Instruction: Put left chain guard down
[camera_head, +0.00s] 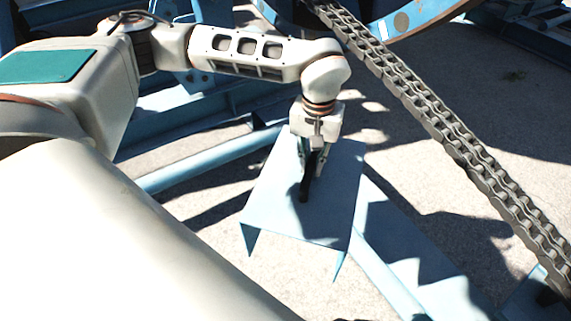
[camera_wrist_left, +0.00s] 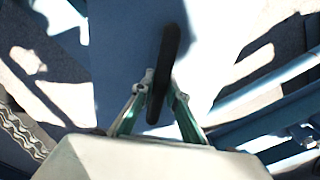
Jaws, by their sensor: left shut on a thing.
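The left chain guard (camera_head: 335,190) appears as a light blue sheet-metal plate with pointed flanges bent down at its near corners. A black bar-like handle (camera_head: 304,188) stands on its top face. My left gripper (camera_head: 312,165) comes down from above and is shut on the handle. In the left wrist view the gripper (camera_wrist_left: 160,90) has its green-sided fingers on either side of the black handle (camera_wrist_left: 170,45), with the blue plate (camera_wrist_left: 120,60) behind. I cannot tell whether the guard's underside touches anything. My right gripper is not in view.
A heavy double-strand chain (camera_head: 430,115) runs diagonally from top centre to lower right, right of the guard. Blue frame beams (camera_head: 215,158) lie left of the guard, and a blue curved rim (camera_head: 415,14) is at the top. Sunlit concrete (camera_head: 500,90) shows around them.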

